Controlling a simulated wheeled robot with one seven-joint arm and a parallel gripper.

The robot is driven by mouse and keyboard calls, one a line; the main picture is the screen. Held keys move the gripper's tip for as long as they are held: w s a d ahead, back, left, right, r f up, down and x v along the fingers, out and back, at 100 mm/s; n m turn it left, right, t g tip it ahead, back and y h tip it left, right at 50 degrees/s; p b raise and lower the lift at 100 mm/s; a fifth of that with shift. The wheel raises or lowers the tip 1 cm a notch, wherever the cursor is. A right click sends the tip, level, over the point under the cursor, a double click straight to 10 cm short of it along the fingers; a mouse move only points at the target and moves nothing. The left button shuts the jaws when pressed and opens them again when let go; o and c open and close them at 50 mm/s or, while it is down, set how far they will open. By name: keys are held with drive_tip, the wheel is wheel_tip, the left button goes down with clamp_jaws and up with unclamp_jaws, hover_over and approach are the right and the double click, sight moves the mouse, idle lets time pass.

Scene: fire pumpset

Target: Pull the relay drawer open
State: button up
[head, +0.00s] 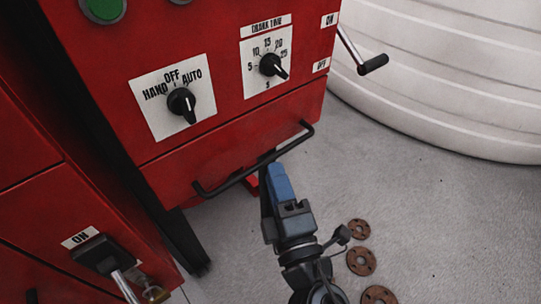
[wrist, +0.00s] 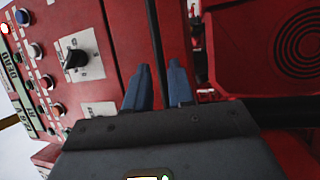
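The relay drawer (head: 225,150) is the red front at the bottom of the red control cabinet and looks shut, flush with the panel above. Its black bar handle (head: 228,180) runs slantwise across the front. My gripper (head: 274,168) is just at the handle's right half, with its blue fingertips close to the bar. In the wrist view, the two blue fingers of my gripper (wrist: 158,82) stand apart, with a dark bar (wrist: 154,35), probably the handle, lined up with the gap between them. Whether either finger touches it, I cannot tell.
Above the drawer are a HAND-OFF-AUTO knob (head: 181,103) and a timer knob (head: 271,65). A crank lever (head: 372,64) sticks out at the right. A white ribbed tank (head: 455,70) stands behind. Rusty discs (head: 361,261) lie on the grey floor, which is otherwise open.

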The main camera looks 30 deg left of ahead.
sight(270, 157)
drive_tip(key=shift+x, duration=2.4)
clamp_jaws()
drive_tip(key=shift+d, duration=0.1)
